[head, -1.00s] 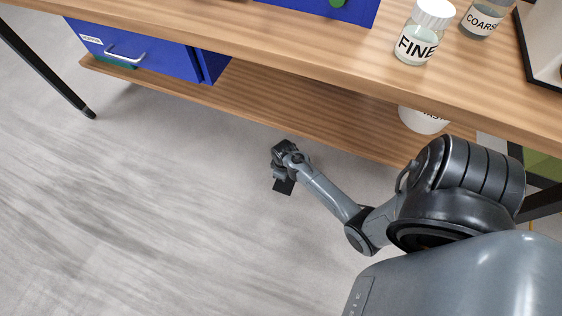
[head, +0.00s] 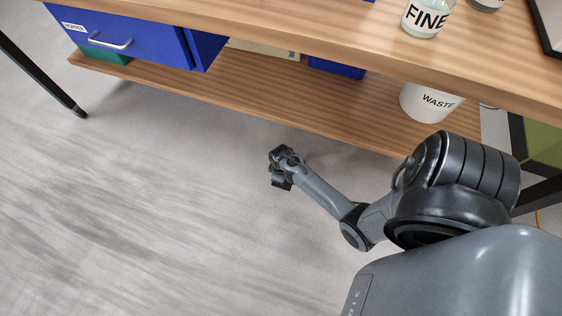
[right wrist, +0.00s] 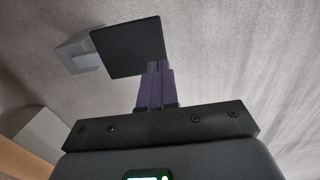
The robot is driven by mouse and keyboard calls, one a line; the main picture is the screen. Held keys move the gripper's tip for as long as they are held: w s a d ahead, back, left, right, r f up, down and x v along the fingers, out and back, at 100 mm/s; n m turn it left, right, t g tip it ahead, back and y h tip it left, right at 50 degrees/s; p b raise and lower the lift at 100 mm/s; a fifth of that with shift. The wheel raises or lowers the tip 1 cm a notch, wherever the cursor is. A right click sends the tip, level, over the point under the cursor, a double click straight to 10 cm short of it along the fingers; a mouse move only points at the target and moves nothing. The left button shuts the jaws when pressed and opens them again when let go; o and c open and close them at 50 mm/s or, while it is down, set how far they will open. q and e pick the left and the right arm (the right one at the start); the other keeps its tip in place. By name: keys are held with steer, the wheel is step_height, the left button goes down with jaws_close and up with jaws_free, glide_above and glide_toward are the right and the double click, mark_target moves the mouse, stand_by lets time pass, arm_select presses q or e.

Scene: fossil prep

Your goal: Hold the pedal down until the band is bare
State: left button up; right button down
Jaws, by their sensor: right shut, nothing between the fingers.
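My right gripper (head: 280,184) hangs over the floor in front of the table's lower shelf, at the end of the grey arm coming in from the right. In the right wrist view its two purplish fingers (right wrist: 155,82) are together and empty. Just past their tips is a flat black square plate (right wrist: 127,46) beside a pale grey block (right wrist: 82,50), which look like the pedal. The fingertips overlap the plate's near edge in the picture; I cannot tell whether they touch it. No band can be made out in either view. My left gripper is not in view.
The wooden tabletop (head: 300,35) carries a FINE jar (head: 425,20). A black table leg (head: 40,75) stands at left. The grey floor (head: 130,210) is open.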

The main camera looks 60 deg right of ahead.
step_height(320, 180, down, 4)
steer(key=b, duration=0.2)
steer(key=shift+f+b, duration=0.25)
steer(key=shift+b, duration=0.05)
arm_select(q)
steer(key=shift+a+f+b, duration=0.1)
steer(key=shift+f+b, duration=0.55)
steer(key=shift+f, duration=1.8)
arm_select(e)
steer(key=shift+f, duration=0.8)
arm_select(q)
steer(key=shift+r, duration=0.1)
arm_select(e)
steer(key=shift+f, duration=0.1)
